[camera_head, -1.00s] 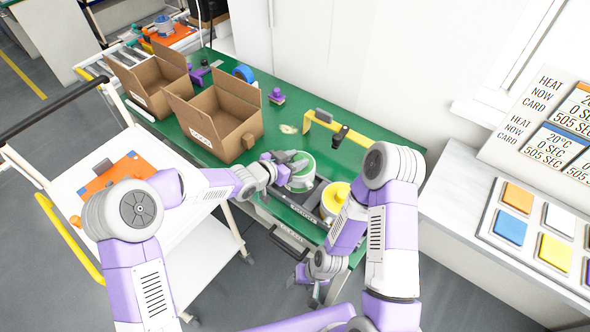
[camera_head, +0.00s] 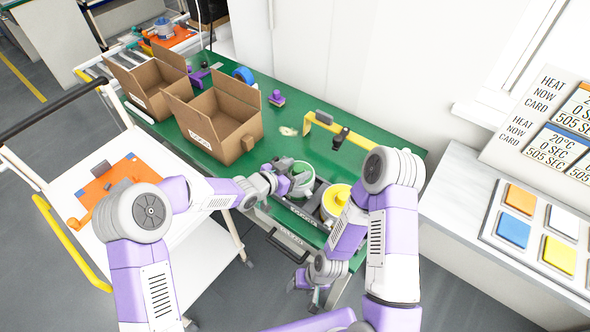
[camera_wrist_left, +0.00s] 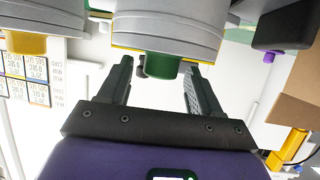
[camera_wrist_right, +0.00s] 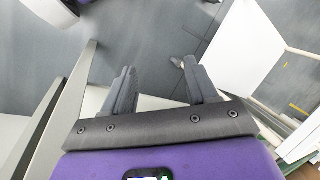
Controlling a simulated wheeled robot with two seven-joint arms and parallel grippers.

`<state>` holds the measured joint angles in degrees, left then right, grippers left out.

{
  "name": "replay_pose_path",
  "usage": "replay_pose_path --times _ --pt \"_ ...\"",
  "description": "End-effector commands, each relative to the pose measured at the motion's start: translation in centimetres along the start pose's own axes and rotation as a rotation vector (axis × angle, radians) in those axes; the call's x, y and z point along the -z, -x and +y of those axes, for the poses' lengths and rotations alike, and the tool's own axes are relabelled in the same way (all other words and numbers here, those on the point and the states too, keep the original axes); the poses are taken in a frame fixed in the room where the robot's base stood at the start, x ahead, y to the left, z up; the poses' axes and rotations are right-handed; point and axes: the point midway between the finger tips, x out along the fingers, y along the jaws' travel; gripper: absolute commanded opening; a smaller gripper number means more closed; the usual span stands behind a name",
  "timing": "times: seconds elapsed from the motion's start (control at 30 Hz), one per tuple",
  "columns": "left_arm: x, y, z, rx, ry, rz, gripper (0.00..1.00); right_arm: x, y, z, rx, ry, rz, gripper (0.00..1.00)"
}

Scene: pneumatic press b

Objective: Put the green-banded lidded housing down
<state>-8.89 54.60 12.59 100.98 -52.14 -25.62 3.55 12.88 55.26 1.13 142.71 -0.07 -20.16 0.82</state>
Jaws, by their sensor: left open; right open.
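The green-banded lidded housing (camera_head: 304,172) stands on the green bench near its front edge, with its pale top showing. My left gripper (camera_head: 285,182) is open just to its left, at the front side. In the left wrist view, the grey body and green part (camera_wrist_left: 163,64) of a housing show just beyond and between the open fingers (camera_wrist_left: 160,88), clear of both. A yellow-topped housing (camera_head: 337,195) stands to the right. My right gripper (camera_wrist_right: 160,88) is open and empty over the floor; in the head view it is low, below the bench front.
Two open cardboard boxes (camera_head: 208,130) stand on the left of the bench (camera_head: 290,97). A yellow bracket (camera_head: 345,132) stands behind the housings. A white cart (camera_head: 150,240) with an orange board (camera_head: 110,182) is at left. A side counter with coloured tiles (camera_head: 512,232) is at right.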

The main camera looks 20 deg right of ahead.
Motion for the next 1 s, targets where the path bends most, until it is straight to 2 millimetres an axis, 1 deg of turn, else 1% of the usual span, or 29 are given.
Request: replay_pose_path --times 0.17,0.27,0.37,0.5,0.6,0.7,0.83,1.0 --pt "0.4 0.2 0.0 0.0 0.0 0.0 0.64 0.0 0.4 -0.1 0.0 0.0 0.0 0.58" --pt "0.4 1.5 -0.1 0.002 0.0 -0.001 0.64 0.0 0.5 -0.2 0.0 0.0 0.0 0.58" --pt "0.4 3.5 -0.1 0.003 0.002 0.0 0.64 0.0 0.8 -0.3 0.0 0.0 0.0 0.58" --pt "0.4 6.7 -0.1 0.003 0.001 -0.001 0.64 -0.1 1.4 -0.5 0.0 0.0 0.0 0.58" --pt "0.4 8.8 -0.1 0.004 0.002 0.0 0.64 -0.1 1.7 -0.7 0.0 0.0 0.0 0.58" --pt "0.4 10.4 -0.1 0.003 0.002 0.0 0.64 -0.1 2.0 -0.8 0.0 0.0 0.0 0.58" --pt "0.4 11.7 -0.1 0.001 0.001 0.001 0.64 -0.1 2.2 -0.8 0.0 0.0 0.0 0.58" --pt "0.3 12.2 0.0 0.0 0.0 0.001 0.64 -0.1 2.3 -0.8 0.0 0.0 0.0 0.58"
